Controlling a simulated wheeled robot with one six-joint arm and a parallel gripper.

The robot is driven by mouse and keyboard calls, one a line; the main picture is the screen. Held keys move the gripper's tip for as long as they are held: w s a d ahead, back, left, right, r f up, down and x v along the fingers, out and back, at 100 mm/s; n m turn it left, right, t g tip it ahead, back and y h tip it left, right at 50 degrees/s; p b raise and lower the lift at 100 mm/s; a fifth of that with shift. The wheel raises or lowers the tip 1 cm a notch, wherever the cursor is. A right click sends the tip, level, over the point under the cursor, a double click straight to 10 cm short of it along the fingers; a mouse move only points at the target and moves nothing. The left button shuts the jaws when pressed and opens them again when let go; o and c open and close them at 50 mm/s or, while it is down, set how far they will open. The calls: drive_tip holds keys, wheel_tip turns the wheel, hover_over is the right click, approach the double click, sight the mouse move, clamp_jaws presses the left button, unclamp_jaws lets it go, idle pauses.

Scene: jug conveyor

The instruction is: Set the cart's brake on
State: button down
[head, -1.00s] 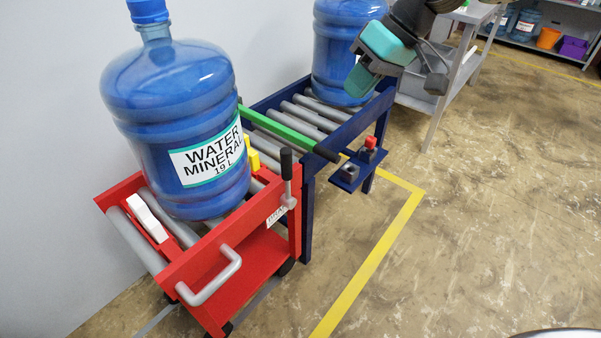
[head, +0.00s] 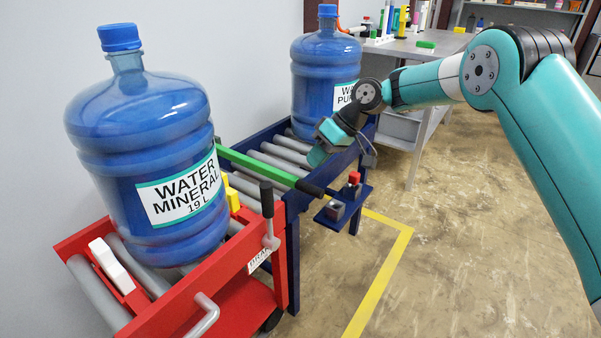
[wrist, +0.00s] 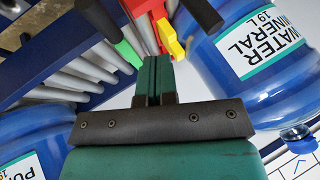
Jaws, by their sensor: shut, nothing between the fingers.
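The red cart (head: 180,289) stands at the lower left with a large blue water jug (head: 150,165) upright on its rollers. Its brake lever (head: 267,200) has a black grip and stands about upright on the near side, above a partly hidden white label (head: 259,260). In the wrist view a black grip (wrist: 203,13), probably the lever's, shows at the top. My gripper (head: 316,157) is shut and empty, above the blue conveyor's rollers, beyond the lever and apart from it. The shut fingers also show in the wrist view (wrist: 153,75).
A green bar (head: 262,168) with a black end crosses between cart and conveyor (head: 345,160). A second jug (head: 318,75) stands on the conveyor. A small shelf with a red button (head: 354,178) juts out. A grey table (head: 400,48) stands behind. Floor at right is open.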

sight(268, 216)
drive_tip(key=s+a+f+b, duration=0.1)
drive_tip(key=s+a+f, duration=0.2)
drive_tip(key=a+f, duration=0.4)
drive_tip(key=shift+a, duration=0.65)
